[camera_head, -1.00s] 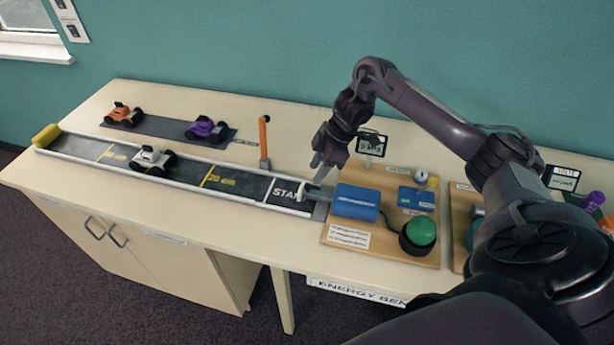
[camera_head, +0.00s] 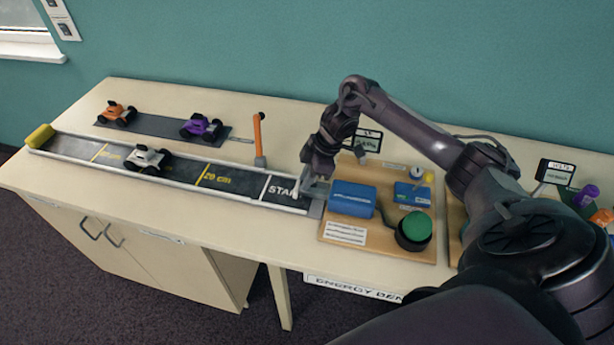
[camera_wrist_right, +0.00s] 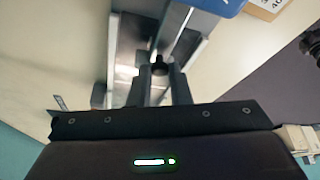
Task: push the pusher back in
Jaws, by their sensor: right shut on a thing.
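My right gripper (camera_head: 310,186) is down at the start end of the track (camera_head: 238,182), just left of the blue box (camera_head: 353,198). In the right wrist view, its fingers (camera_wrist_right: 159,80) are shut on the pusher (camera_wrist_right: 160,67), a small dark-tipped part between grey rails. The gripper hides most of the pusher in the head view. The blue box also shows at the top of the wrist view (camera_wrist_right: 215,5). My left gripper is not in view.
A white car (camera_head: 147,160) stands on the track, well left of the gripper. An orange lever (camera_head: 259,138) rises behind the track. A green button (camera_head: 415,226) and small blue box (camera_head: 411,194) sit on the wooden board (camera_head: 385,243). Purple (camera_head: 201,127) and orange (camera_head: 117,113) cars stand behind.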

